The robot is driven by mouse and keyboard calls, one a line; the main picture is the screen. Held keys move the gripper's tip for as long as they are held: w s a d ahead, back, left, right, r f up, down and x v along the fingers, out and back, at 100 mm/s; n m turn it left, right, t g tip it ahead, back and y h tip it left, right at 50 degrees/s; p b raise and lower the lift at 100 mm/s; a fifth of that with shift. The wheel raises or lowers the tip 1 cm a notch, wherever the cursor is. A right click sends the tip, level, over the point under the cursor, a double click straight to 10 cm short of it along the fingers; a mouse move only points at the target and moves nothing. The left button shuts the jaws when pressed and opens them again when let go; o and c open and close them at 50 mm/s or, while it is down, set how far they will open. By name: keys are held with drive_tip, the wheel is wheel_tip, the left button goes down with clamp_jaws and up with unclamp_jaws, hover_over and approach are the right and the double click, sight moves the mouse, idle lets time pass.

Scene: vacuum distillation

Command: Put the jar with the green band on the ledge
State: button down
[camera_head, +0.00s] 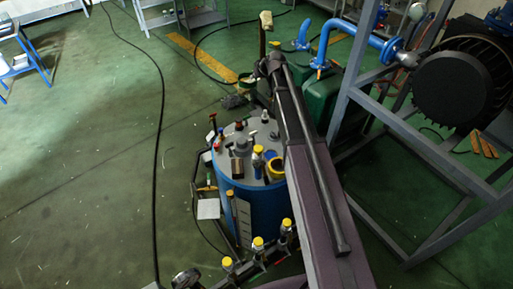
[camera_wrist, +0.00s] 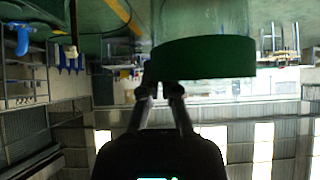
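The jar with the green band (camera_wrist: 205,58) fills the upper middle of the wrist view, which looks upside down. Its dark green band is clear, and the glassy body beyond it is cut off by the frame. My gripper (camera_wrist: 162,90) has both fingers a short gap apart, reaching the band's edge left of its middle. In the head view a small greenish round thing (camera_head: 247,81), probably this jar, shows beside the end of my arm. I cannot make out for sure which surface is the ledge.
A blue drum (camera_head: 262,207) with a grey top carries several small items, some yellow-capped. A grey metal frame (camera_head: 420,145) with a motor (camera_head: 462,85) and blue pipes blocks the right. Open green floor (camera_head: 90,170) lies left, crossed by a black cable.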

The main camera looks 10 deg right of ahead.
sight(255, 90)
drive_tip(key=shift+f+b, duration=3.4)
drive_tip(key=shift+f, duration=0.25)
wheel_tip(255, 90, down, 14)
drive_tip(key=b, duration=1.4)
drive_tip(key=shift+f, duration=0.1)
drive_tip(key=shift+f+b, duration=1.9)
drive_tip(key=shift+b, duration=0.1)
drive_tip(key=shift+f, duration=0.1)
drive_tip(key=c, duration=0.8)
unclamp_jaws()
drive_tip(key=shift+r, duration=0.25)
drive_tip(key=p+v, duration=0.8)
drive_tip(key=v, duration=0.4)
drive_tip(key=shift+p, duration=0.3)
